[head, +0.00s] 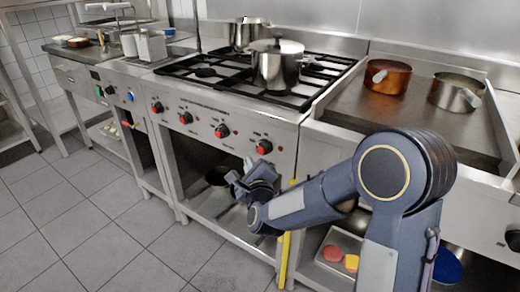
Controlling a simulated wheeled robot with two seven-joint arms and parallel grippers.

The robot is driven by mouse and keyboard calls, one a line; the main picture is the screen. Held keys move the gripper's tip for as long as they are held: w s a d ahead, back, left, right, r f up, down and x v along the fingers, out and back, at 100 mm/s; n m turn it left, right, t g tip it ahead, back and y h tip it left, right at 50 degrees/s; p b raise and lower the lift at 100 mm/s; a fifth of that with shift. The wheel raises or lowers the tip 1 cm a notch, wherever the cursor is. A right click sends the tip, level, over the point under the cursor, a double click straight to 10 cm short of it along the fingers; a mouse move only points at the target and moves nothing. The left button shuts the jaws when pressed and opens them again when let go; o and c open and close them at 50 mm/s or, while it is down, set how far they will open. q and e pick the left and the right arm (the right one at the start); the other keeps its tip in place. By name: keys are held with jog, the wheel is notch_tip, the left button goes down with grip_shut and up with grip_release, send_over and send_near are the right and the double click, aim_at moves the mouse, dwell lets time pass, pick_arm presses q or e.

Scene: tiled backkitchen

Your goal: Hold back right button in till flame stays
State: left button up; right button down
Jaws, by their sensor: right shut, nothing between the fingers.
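The stove (190,95) carries a row of red-faced knobs on its front panel, and the rightmost knob (264,147) sits just above my right gripper. I cannot tell from the labels which knob is the back right one. My right gripper (238,179) is shut and empty, in front of the stove, a little below and left of that knob; it appears apart from it. A steel lidded pot (277,65) stands on the right burners and hides much of them. I see no flame. My left gripper is not in view.
A second pot (247,34) stands at the back. A griddle (420,105) at the right holds a copper pan (388,76) and a steel pan (456,91). A yellow upright bar (285,258) is close to my right forearm. The floor at left is clear.

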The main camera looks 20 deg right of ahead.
aim_at(261, 151)
jog(key=shift+w+d+b, duration=0.75)
jog(key=shift+w+d, duration=0.1)
jog(key=shift+d, duration=0.2)
dwell(1.4)
jog(key=shift+w+d+b, duration=0.25)
jog(key=shift+d+b, duration=0.1)
jog(key=shift+b, duration=0.25)
jog(key=shift+w+d+b, duration=0.2)
jog(key=shift+d+b, duration=0.1)
dwell(2.2)
jog(key=shift+a, duration=0.15)
dwell(1.6)
jog(key=shift+s+a+b, duration=0.3)
jog(key=shift+s+a, duration=0.15)
jog(key=shift+a, duration=0.05)
